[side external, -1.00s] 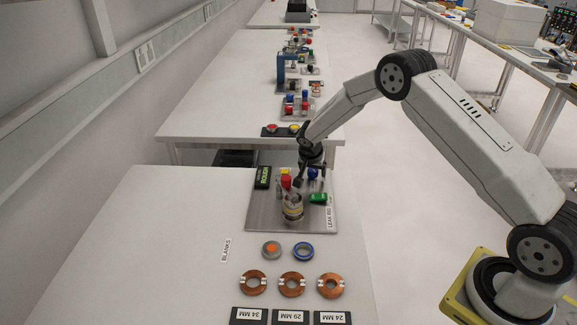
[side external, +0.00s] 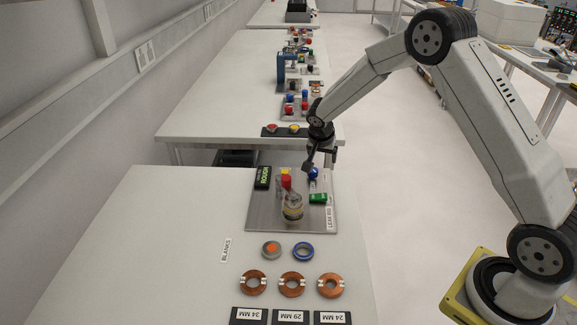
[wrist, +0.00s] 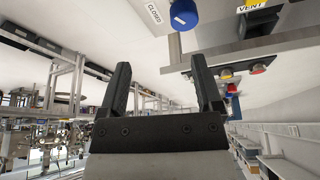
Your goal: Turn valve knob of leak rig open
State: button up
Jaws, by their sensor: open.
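The leak rig (side external: 262,215) is a grey plate on the near bench, with its name label at the right edge. A blue valve knob (side external: 313,173) stands at its back right. In the wrist view the blue knob (wrist: 184,15) is at the top edge, cut off, with a small white mark on it and a "CLOSED" label (wrist: 153,12) beside it. My gripper (side external: 321,165) is close to the knob in the side view; the gap is hard to judge. In the wrist view my gripper (wrist: 159,66) is open, nothing between its fingers, the knob beyond the fingertips.
A red knob (side external: 286,181), a jar-like part (side external: 292,208), a green part (side external: 317,199) and a dark "ROUGH" display (side external: 263,178) crowd the plate. Copper rings (side external: 291,285) lie in front. The bench left of the plate is clear. Another bench stands behind.

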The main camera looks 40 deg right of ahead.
jog(key=s+a+r, duration=0.2)
jog(key=s+r, duration=0.3)
jog(key=s, duration=0.4)
jog(key=shift+s, duration=0.35)
jog(key=shift+w, duration=0.1)
jog(key=n+g+y, duration=0.2)
jog(key=n+y, duration=0.1)
jog(key=n, duration=0.2)
send_over(313, 173)
jog(key=d, duration=0.1)
jog(key=f, duration=0.4)
jog(key=shift+w+d+f, duration=0.1)
jog(key=shift+d+f, duration=0.1)
jog(key=shift+f, duration=0.2)
jog(key=shift+w+f+n+y, duration=0.25)
jog(key=shift+w+n+y, duration=0.15)
jog(key=shift+w+n, duration=0.15)
jog(key=shift+f, duration=0.1)
jog(key=shift+f, duration=3.85)
jog(key=shift+c, duration=0.3)
